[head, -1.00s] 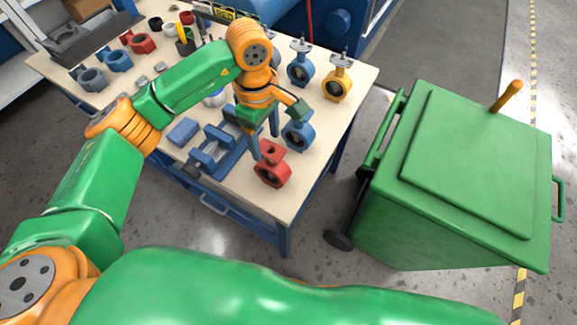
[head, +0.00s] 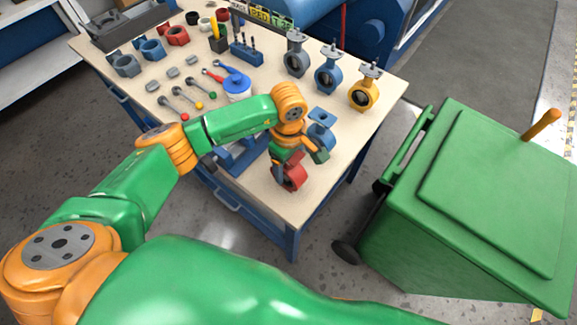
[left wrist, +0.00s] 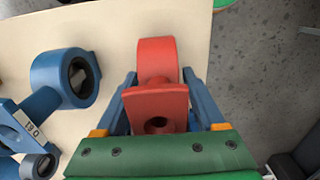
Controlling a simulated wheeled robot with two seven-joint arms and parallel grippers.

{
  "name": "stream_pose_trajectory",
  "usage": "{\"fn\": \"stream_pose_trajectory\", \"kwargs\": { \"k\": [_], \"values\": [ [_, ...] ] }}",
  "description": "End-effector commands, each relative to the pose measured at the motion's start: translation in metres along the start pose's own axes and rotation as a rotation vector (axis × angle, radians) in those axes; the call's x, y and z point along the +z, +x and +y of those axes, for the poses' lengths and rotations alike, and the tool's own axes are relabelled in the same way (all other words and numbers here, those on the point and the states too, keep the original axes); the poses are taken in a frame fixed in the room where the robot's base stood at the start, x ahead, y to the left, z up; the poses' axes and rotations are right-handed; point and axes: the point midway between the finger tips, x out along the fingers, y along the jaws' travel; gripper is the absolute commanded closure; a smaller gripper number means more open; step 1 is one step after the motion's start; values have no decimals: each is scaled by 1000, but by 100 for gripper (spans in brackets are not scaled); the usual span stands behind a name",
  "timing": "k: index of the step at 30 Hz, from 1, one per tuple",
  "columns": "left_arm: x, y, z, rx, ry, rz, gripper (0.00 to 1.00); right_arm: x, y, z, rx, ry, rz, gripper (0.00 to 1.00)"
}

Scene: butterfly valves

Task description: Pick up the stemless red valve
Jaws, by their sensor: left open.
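The stemless red valve (head: 293,177) stands near the front right corner of the workbench, partly hidden by my left gripper in the head view. In the left wrist view the red valve (left wrist: 156,62) shows its square top flange with a dark hole, and its round body beyond. My left gripper (left wrist: 160,88) is open, with one blue finger on each side of the valve. Whether the fingers touch it cannot be told. In the head view my left gripper (head: 288,170) points down over the valve. My right gripper is not in view.
A stemless blue valve (head: 320,132) stands just behind the red one. A blue fixture (head: 235,158) lies to the left. Several valves with stems, including a yellow one (head: 364,92), stand farther back. A green bin (head: 470,200) stands right of the bench (head: 345,150).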

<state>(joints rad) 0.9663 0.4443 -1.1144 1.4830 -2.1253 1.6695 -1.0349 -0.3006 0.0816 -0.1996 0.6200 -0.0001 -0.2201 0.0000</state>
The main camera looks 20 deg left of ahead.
Motion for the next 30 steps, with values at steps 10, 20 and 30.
{"fn": "stream_pose_trajectory", "kwargs": {
  "k": [10, 20, 30],
  "values": [
    [0, 0, 0, 1, 0, 0, 85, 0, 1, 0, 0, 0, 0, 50],
    [0, -1, 1, 3, 0, -1, 100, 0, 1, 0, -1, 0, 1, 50],
    [0, -19, 2, 6, 1, -2, 100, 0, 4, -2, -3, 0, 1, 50]
  ]
}}
